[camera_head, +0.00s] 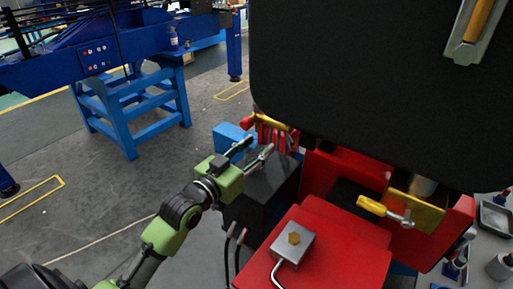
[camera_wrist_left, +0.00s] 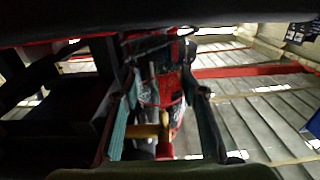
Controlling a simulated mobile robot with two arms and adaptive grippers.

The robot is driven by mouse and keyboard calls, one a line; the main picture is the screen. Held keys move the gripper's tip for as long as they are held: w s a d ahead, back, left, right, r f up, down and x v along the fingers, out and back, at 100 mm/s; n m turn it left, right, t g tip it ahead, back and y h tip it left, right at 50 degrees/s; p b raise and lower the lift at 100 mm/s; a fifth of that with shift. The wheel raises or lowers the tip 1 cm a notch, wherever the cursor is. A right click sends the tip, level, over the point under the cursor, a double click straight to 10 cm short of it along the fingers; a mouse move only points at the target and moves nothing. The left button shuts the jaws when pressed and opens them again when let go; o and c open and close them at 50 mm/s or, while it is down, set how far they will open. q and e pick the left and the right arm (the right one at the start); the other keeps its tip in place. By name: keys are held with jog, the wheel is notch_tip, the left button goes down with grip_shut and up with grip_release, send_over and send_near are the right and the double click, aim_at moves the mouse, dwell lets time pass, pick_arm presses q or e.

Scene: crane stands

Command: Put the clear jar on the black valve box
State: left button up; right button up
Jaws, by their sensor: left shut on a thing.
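The black valve box (camera_head: 262,195) stands below and right of my left gripper (camera_head: 252,153) in the head view. That gripper's two fingers are spread apart, over the box's far left edge. It also shows in the wrist view (camera_wrist_left: 162,120), with its fingers at either side. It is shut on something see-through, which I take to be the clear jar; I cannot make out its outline. I cannot tell whether it touches the box. My right gripper is not in view.
Red machinery (camera_head: 330,240) with a grey metal box (camera_head: 293,246) adjoins the black box at right. A large black panel (camera_head: 370,80) overhangs from above. Red and yellow tools (camera_head: 275,128) hang just behind the gripper. A blue frame (camera_head: 130,100) stands at the back left.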

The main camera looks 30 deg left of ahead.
pick_arm(q)
jog(key=shift+w+f, duration=0.4)
jog(key=shift+f, duration=0.35)
jog(key=shift+s, duration=0.15)
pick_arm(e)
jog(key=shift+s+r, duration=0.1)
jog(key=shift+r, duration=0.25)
pick_arm(q)
jog(key=shift+f, duration=0.15)
jog(key=o, duration=0.9)
jog(key=shift+o, duration=1)
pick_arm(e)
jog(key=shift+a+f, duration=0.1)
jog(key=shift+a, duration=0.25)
